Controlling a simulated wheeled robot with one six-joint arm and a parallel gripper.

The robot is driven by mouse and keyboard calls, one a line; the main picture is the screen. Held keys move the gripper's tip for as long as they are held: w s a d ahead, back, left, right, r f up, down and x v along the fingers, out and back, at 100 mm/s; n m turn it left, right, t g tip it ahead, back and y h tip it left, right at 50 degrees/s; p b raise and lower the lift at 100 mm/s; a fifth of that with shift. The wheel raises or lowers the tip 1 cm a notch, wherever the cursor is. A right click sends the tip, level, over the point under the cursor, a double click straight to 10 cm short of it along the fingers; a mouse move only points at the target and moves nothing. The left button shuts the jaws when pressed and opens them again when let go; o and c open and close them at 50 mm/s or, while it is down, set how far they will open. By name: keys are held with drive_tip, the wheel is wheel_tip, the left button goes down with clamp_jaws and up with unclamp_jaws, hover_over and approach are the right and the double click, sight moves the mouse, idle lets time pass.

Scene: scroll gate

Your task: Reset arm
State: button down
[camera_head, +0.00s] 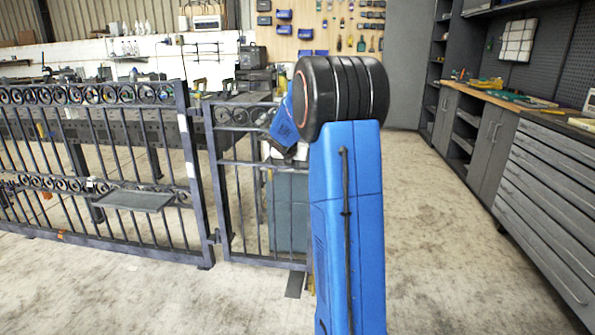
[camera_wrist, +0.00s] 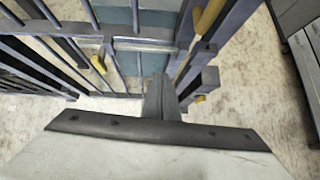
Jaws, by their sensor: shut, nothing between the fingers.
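My blue arm with a black joint stands up in the middle of the head view. It hides my gripper there. In the wrist view my gripper (camera_wrist: 160,92) shows as narrow dark fingers beyond a dark plate, shut and empty. The dark metal scroll gate (camera_head: 187,150) stands left of and behind my arm in the head view, with a narrower barred section (camera_head: 228,185) beside my arm. In the wrist view the gate bars (camera_wrist: 92,18) lie beyond the fingers. I cannot tell whether the fingers touch them.
Yellow pieces (camera_wrist: 208,16) show on the gate bars in the wrist view. A grey-green box (camera_head: 290,212) stands behind the narrow section. Grey cabinets (camera_head: 545,180) with a wooden worktop line the right. The concrete floor between my arm and the cabinets is clear.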

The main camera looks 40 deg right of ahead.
drive_tip(key=v, duration=0.2)
drive_tip(key=shift+s+a+r, duration=0.15)
drive_tip(key=shift+s+r, duration=0.05)
drive_tip(key=s+a+r+m+y, duration=0.1)
drive_tip(key=s+a+r+m, duration=0.1)
drive_tip(key=s+a+m, duration=0.6)
drive_tip(key=s+a+r+m+y, duration=0.2)
drive_tip(key=s+a+m, duration=0.2)
drive_tip(key=s+a, duration=0.85)
drive_tip(key=s+a+f+m+y, duration=0.2)
drive_tip(key=s+a+m, duration=0.4)
drive_tip(key=s+a, duration=0.4)
drive_tip(key=s+a+f+m+y, duration=0.2)
drive_tip(key=s+a+f+m, duration=0.3)
drive_tip(key=s+a, duration=0.5)
drive_tip(key=shift+s+a+f+m, duration=0.2)
drive_tip(key=shift+s+f+m, duration=0.05)
drive_tip(key=shift+s+m, duration=0.85)
